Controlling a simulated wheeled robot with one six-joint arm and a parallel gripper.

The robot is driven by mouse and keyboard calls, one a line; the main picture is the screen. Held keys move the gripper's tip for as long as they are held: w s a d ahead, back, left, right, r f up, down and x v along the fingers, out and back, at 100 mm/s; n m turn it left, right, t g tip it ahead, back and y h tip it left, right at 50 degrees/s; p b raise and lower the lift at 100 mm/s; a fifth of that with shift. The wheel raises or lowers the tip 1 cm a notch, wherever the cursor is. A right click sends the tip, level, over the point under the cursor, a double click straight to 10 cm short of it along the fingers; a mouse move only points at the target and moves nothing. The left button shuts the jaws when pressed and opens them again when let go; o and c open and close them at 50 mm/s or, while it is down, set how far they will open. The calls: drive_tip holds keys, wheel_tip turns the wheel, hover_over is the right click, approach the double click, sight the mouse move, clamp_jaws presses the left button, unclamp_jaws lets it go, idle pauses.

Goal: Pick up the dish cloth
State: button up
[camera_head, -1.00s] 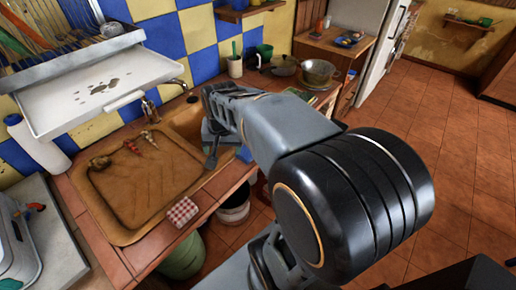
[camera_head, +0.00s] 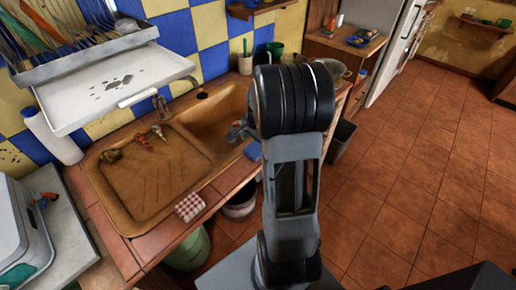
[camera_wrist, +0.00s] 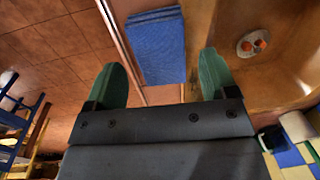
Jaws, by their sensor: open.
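A folded blue cloth (camera_head: 253,150) lies on the counter's front edge beside the sink basin, partly hidden by my arm. It also shows in the wrist view as a blue folded block (camera_wrist: 157,48), beyond and between my fingertips. A red-and-white checkered cloth (camera_head: 189,207) lies on the front tiles, left of the blue one; I cannot tell which is the dish cloth. My gripper (camera_wrist: 164,65) is open with its two green fingers apart and nothing held. In the head view it is mostly hidden behind my arm, with a bit showing over the basin's edge.
The brown sink (camera_head: 215,118) has a drainboard (camera_head: 150,180) with small items on it. A white tray (camera_head: 110,85) overhangs the back left. A pot (camera_head: 328,68) stands at the counter's far end. Bins (camera_head: 240,203) stand below the counter. The floor to the right is clear.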

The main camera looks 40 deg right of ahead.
sight(255, 149)
drive_tip(key=shift+w+d+f+p, duration=0.1)
drive_tip(key=shift+w+f+p, duration=0.1)
drive_tip(key=shift+f, duration=1.2)
drive_tip(key=shift+w+f+p, duration=0.1)
drive_tip(key=shift+f+p, duration=0.05)
drive_tip(key=shift+f, duration=1.2)
drive_tip(key=shift+s, duration=0.1)
drive_tip(key=shift+c, duration=0.2)
drive_tip(key=c, duration=0.7)
drive_tip(key=shift+o, duration=0.2)
drive_tip(key=shift+r, duration=0.2)
drive_tip(key=shift+r, duration=0.65)
drive_tip(key=s+d+r+b, duration=0.1)
drive_tip(key=s+d+r, duration=0.8)
drive_tip(key=s+r, duration=0.1)
drive_tip(key=shift+s+d+r+b, duration=0.2)
drive_tip(key=shift+r+b, duration=0.15)
drive_tip(key=shift+r, duration=0.35)
